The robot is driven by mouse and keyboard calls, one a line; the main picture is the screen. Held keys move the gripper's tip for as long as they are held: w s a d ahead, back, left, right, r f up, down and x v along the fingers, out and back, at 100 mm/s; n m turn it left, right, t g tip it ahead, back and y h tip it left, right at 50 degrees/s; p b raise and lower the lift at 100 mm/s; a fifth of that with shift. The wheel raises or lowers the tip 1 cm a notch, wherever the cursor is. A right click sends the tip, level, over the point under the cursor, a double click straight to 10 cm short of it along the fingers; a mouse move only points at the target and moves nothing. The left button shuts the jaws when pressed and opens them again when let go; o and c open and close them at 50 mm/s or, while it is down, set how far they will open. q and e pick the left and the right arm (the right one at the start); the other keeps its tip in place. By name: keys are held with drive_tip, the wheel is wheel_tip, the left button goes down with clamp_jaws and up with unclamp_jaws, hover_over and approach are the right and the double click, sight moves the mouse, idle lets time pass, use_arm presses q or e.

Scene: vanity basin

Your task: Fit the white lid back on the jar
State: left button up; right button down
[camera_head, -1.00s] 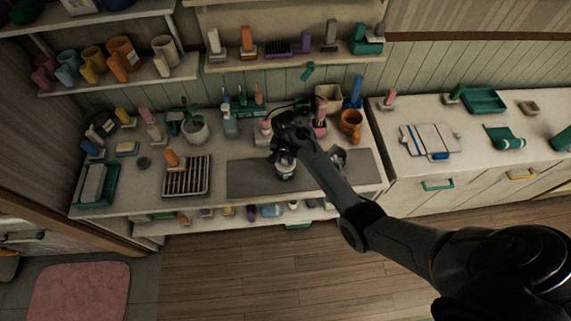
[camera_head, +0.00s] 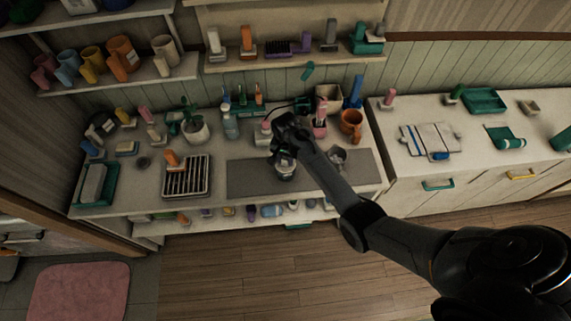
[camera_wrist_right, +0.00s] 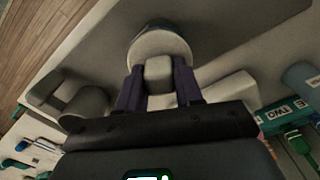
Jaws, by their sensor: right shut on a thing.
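My right gripper (camera_head: 284,156) points down over the dark grey mat. In the right wrist view its two fingers (camera_wrist_right: 157,88) are shut on the pale block-shaped knob (camera_wrist_right: 158,70) of the white lid (camera_wrist_right: 150,46). The lid is round and lies just beyond the fingertips, over the jar. The jar (camera_head: 287,172) stands upright on the mat, directly below the gripper. In the wrist view only a little of its side (camera_wrist_right: 165,24) shows past the lid. I cannot tell whether the lid is fully seated. My left gripper is not in view.
A small grey cup (camera_head: 338,155) stands on the mat (camera_head: 245,180) to the right of the jar. A striped drying rack (camera_head: 186,178) is to the left. Bottles and an orange pot (camera_head: 351,122) stand behind. The mat's left part is clear.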

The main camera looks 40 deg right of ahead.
drive_tip(key=c, duration=0.7)
unclamp_jaws()
drive_tip(key=shift+o, duration=0.2)
wheel_tip(320, 180, up, 10)
drive_tip(key=shift+f+b, duration=0.2)
drive_tip(key=shift+b, duration=0.55)
drive_tip(key=shift+r, duration=0.6)
